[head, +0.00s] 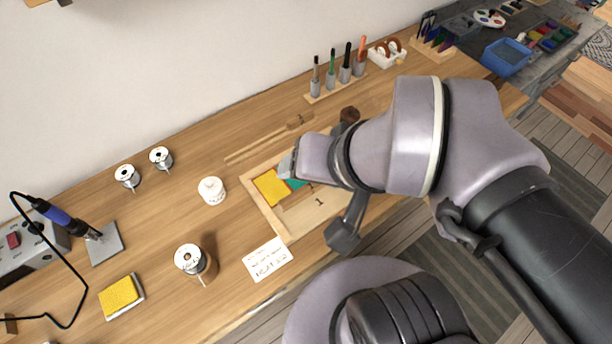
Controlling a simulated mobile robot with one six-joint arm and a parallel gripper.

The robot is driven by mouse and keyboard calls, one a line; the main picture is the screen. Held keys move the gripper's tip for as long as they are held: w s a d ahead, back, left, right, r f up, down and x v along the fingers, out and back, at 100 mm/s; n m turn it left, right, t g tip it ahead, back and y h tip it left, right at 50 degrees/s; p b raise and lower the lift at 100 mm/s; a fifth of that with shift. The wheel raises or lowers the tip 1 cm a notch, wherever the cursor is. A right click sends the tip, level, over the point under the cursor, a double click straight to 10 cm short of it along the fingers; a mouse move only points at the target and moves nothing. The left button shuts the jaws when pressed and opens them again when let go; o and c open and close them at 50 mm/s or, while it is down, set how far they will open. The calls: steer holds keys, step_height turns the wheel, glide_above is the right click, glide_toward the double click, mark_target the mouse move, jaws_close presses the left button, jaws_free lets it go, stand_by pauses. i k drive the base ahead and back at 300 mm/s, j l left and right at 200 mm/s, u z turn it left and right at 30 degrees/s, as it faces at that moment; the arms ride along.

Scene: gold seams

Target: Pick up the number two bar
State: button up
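A shallow wooden tray (265,211) lies on the bench, with a printed "1" on its bare front part. A yellow piece (271,187) lies in it at the left, with a teal piece (296,184) beside it, partly covered by my wrist. I cannot make out a bar marked two; much of the tray is hidden under my arm. My gripper (343,190) is over the tray's right part. One dark finger-like part shows at the tray's front right edge. The fingertips and anything between them are hidden.
A white bottle (212,191), spools (161,157) and a larger spool (194,262) stand left of the tray. A written card (267,260) lies in front. A rack of upright tools (338,81) stands behind.

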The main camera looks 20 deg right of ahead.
mark_target(300, 120)
steer(key=i+l, duration=0.1)
steer(key=l, duration=0.3)
steer(key=i+l, duration=0.1)
steer(key=l, duration=0.35)
steer(key=i+l+u, duration=0.1)
steer(key=l, duration=0.3)
steer(key=i+l, duration=0.15)
steer(key=l, duration=0.3)
